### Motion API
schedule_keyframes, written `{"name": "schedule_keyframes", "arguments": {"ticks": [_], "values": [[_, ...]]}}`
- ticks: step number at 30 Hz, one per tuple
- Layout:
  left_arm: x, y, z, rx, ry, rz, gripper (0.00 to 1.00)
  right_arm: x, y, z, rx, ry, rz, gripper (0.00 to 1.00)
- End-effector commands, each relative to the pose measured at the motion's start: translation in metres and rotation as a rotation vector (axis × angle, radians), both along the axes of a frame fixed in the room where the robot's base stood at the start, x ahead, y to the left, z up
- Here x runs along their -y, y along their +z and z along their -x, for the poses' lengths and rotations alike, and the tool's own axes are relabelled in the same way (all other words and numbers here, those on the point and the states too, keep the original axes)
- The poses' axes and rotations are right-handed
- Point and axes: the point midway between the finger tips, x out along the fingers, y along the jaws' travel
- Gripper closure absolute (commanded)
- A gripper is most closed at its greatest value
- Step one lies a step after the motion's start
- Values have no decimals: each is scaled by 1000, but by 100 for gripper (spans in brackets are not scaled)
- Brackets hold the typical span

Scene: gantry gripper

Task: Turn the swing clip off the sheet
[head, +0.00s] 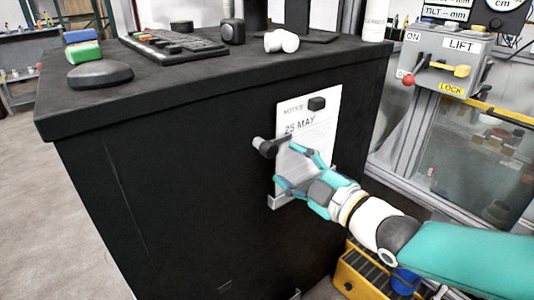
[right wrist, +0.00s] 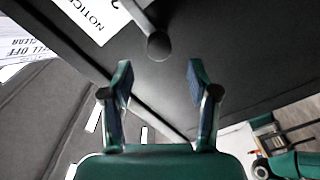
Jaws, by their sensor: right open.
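The sheet (head: 318,137), a white notice reading "25 MAY", stands against the side of the black cabinet. The swing clip (head: 268,147) is a dark bar with a rounded grey end, reaching across the sheet's left edge. In the right wrist view the clip's round knob (right wrist: 158,47) lies just past the fingertips, roughly centred between them, and part of the sheet (right wrist: 92,18) shows at the top. My right gripper (head: 287,165) is open and empty, just below and right of the clip; it also shows in the right wrist view (right wrist: 158,78).
A small black block (head: 316,103) sits on the sheet's upper part, and a grey ledge (head: 287,200) runs under it. The cabinet top (head: 200,75) carries a keyboard and small items. A yellow crate (head: 360,275) stands below my right arm. A lever panel (head: 445,60) is at right.

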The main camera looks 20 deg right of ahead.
Motion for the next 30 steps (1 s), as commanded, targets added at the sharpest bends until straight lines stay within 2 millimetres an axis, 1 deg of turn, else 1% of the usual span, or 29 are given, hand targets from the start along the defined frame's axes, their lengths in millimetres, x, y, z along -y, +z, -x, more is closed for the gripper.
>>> {"name": "schedule_keyframes", "arguments": {"ticks": [1,3,9,15,23,26,30], "values": [[0,0,0,0,0,0,60,-6,-1,-11,-3,4,-1,40],[0,1,0,0,0,0,60,-10,0,-24,-2,3,-1,40],[0,3,0,0,0,0,60,-19,0,-51,-1,1,-2,40],[0,3,0,0,0,0,60,-23,0,-62,0,0,0,40],[0,3,0,0,0,0,60,-23,0,-63,0,-1,-1,40],[0,3,0,0,0,0,60,-23,0,-63,0,-1,-1,55],[0,3,0,0,0,0,60,-23,0,-63,0,0,-1,79]]}}
